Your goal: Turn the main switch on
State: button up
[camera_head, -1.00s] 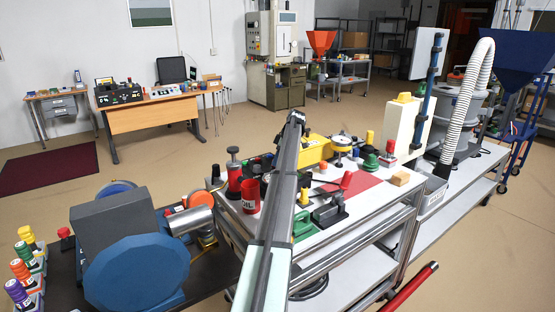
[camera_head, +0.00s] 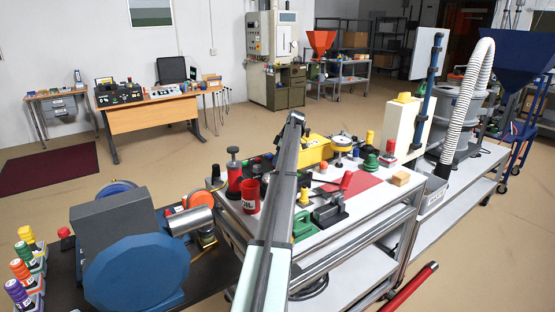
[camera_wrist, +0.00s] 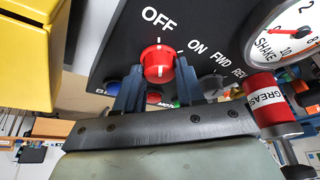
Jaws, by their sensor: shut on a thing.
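The main switch is a red round knob (camera_wrist: 158,62) on a dark panel (camera_wrist: 120,52) in the wrist view. White OFF lettering is above the knob and ON is to its right. The white mark on the knob points up, toward the OFF side. My gripper (camera_wrist: 159,78) has its two blue-grey fingers on either side of the knob, shut on it. In the head view my arm crosses the cart and hides the gripper and the switch.
A yellow box (camera_wrist: 28,55) is close on the left in the wrist view. A dial gauge (camera_wrist: 292,35) and a red GREASE cylinder (camera_wrist: 265,98) are close on the right. A dark FWD/REV knob (camera_wrist: 212,84) is beside the right finger. The head view shows a crowded cart top (camera_head: 385,197).

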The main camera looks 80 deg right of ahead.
jog(key=shift+m, duration=0.3)
jog(key=m, duration=0.1)
jog(key=m+h, duration=0.1)
jog(key=shift+a+m, duration=0.2)
jog(key=shift+m, duration=0.1)
jog(key=m+h, duration=0.1)
jog(key=m, duration=0.2)
jog(key=shift+m+g+h, duration=0.3)
jog(key=m+g+h, duration=0.1)
jog(key=m, duration=0.2)
jog(key=shift+w+a+m, duration=0.1)
jog(key=shift+m, duration=0.2)
jog(key=shift+m+g, duration=0.5)
jog(key=shift+m, duration=1.1)
jog(key=shift+m+h, duration=0.3)
jog(key=o, duration=1)
